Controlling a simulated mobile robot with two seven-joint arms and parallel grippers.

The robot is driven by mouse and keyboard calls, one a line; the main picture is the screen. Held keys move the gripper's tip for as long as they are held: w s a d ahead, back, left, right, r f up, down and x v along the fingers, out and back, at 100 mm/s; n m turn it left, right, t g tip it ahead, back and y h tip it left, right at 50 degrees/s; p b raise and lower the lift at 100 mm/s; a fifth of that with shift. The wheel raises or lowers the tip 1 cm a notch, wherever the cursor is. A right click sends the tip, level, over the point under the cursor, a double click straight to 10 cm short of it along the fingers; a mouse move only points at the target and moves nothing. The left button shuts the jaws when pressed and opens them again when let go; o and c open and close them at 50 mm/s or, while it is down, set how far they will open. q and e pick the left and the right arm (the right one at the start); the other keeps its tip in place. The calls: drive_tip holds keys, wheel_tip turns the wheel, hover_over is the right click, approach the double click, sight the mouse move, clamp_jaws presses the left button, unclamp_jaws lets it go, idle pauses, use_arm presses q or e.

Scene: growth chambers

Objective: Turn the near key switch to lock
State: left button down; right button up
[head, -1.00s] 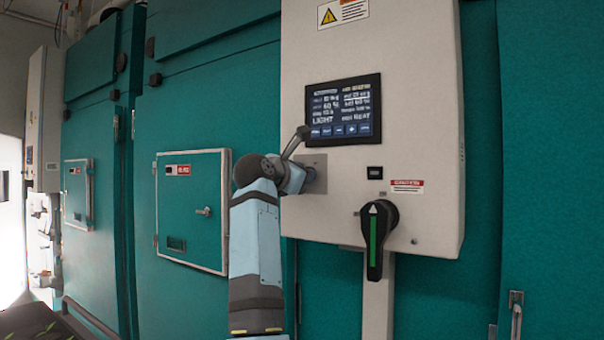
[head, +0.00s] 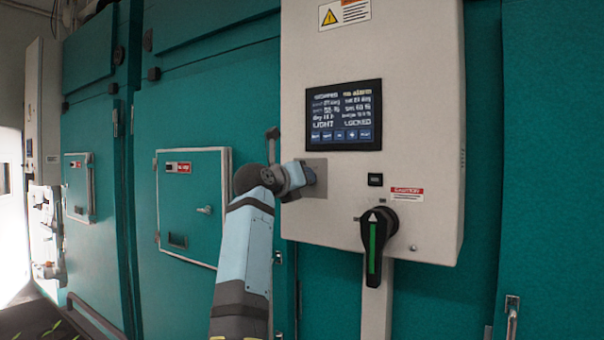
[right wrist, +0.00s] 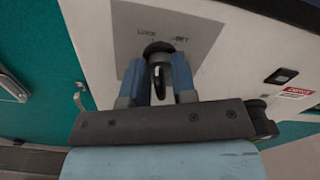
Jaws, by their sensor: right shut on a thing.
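The near key switch (right wrist: 158,50) sits on a grey plate (right wrist: 195,30) marked LOCK on the left and a second word, apparently SET, on the right. My right gripper (right wrist: 157,72) has its two blue fingers shut on the key, one on each side. In the head view my right gripper (head: 308,176) is against the plate (head: 318,192) and hides the key. The display (head: 343,115) above it appears to read LOCKED on its lower right line. I cannot tell the key's exact angle. My left gripper is in neither view.
A black rotary handle (head: 378,232) with a green stripe sticks out at the lower right of the white control box (head: 420,110). A small teal hatch (head: 192,205) with a latch is on the door to the left. A farther white box (head: 42,130) stands far left.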

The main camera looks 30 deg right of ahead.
drive_tip(key=shift+n+p, duration=0.3)
drive_tip(key=shift+n, duration=0.4)
drive_tip(key=o, duration=0.6)
drive_tip(key=shift+s+a, duration=0.2)
drive_tip(key=shift+a, duration=0.35)
drive_tip(key=b+v, duration=0.2)
drive_tip(key=v, duration=1)
drive_tip(key=shift+s+a+b, duration=0.2)
drive_tip(key=shift+a+b, duration=0.1)
drive_tip(key=shift+a, duration=0.05)
